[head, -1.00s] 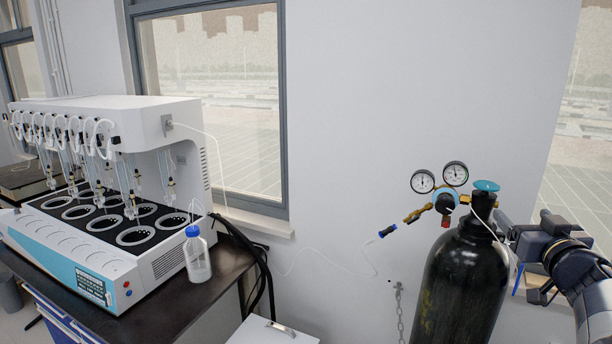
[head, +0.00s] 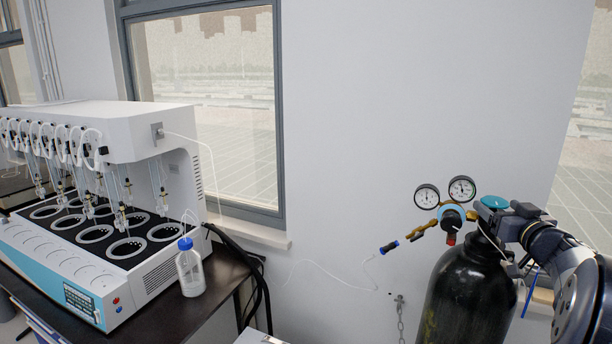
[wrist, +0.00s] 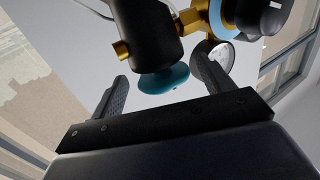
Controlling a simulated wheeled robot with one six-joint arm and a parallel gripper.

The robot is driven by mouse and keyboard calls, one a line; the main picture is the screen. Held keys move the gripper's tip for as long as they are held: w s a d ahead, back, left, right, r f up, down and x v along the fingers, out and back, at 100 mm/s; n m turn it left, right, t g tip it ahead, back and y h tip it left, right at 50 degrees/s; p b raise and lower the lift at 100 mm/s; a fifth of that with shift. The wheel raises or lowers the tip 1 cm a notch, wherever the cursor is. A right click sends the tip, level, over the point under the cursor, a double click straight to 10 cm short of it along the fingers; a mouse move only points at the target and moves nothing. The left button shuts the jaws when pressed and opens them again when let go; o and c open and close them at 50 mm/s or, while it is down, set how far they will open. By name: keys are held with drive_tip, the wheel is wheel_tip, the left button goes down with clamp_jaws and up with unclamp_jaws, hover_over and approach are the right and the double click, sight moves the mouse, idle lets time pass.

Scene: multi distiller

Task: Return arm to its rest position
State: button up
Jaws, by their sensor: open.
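My arm (head: 572,275) reaches in from the right edge of the head view, with my gripper (head: 486,212) at the top of the black gas cylinder (head: 463,298). It partly covers the cylinder's neck and valve. In the wrist view my gripper (wrist: 163,80) is open, its two dark fingers spread wide with nothing clamped. The teal valve knob (wrist: 163,79) shows between the fingers there, apart from both; its depth relative to the fingertips is hard to tell. The knob also shows in the head view (head: 494,202), just above my gripper.
The regulator (head: 452,214) with two round gauges (head: 427,196) is close to my gripper's left. The white multi distiller (head: 100,270) and a blue-capped bottle (head: 190,268) stand on the dark bench at left.

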drive_tip(key=shift+w+a+m+h, duration=0.15)
drive_tip(key=shift+m+h, duration=0.15)
drive_tip(key=shift+h, duration=0.2)
drive_tip(key=shift+a+m+h+b, duration=0.15)
drive_tip(key=shift+m+h+b, duration=0.35)
drive_tip(key=shift+h+b, duration=0.25)
drive_tip(key=shift+a+f+m+g+h+b, duration=0.15)
drive_tip(key=shift+m+g+h+b, duration=0.15)
drive_tip(key=shift+m+h+b, duration=0.6)
drive_tip(key=h+b, duration=0.2)
drive_tip(key=shift+s+a+m+b, duration=0.15)
drive_tip(key=shift+s+m+b, duration=0.1)
drive_tip(key=shift+m+b, duration=0.1)
drive_tip(key=shift+s+r+m+g+h+b, duration=0.1)
drive_tip(key=shift+r+m+g+h+b, duration=0.3)
drive_tip(key=shift+b, duration=0.4)
